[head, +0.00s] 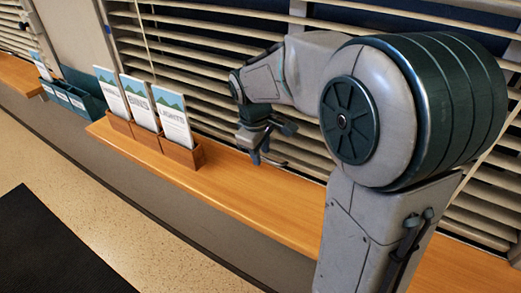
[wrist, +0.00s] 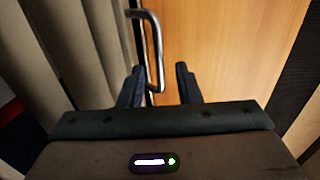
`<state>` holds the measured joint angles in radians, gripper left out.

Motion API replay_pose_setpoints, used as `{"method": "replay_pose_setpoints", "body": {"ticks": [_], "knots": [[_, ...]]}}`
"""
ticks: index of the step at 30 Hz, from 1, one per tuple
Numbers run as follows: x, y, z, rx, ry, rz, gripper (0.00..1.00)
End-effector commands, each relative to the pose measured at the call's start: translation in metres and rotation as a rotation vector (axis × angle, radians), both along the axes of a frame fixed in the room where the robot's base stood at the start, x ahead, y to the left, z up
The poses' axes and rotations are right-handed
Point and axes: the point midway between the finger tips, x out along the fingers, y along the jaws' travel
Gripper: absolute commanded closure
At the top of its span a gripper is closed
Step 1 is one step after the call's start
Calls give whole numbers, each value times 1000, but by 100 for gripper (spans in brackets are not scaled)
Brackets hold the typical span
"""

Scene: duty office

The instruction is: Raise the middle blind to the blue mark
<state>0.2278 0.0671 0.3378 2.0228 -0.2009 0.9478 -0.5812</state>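The slatted blind (head: 215,62) hangs behind the wooden sill, partly hidden by my arm. I cannot tell from the head view where one blind ends behind the arm. Its slats also show at the left of the wrist view (wrist: 95,45). A bent metal crank handle (wrist: 157,50) reaches down between my fingers, closer to the left one. My gripper (wrist: 160,88) is open, with a gap between the handle and the right finger. In the head view my gripper (head: 255,150) is low over the sill, by the slats.
The wooden sill (head: 240,195) runs below the blind. Brochure holders (head: 180,152) with upright leaflets stand on it left of my gripper. A teal holder (head: 72,95) is further left. A dark mat (head: 50,250) lies on the floor.

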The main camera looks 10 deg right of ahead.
Motion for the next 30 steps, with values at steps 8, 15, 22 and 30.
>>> {"method": "replay_pose_setpoints", "body": {"ticks": [8, 15, 22, 30], "knots": [[0, 0, 0, 0, 0, 0, 100], [0, 0, 12, -1, -2, -1, 100], [1, 0, 57, -1, -4, 0, 100], [1, 0, 109, 0, -4, 0, 100]]}}
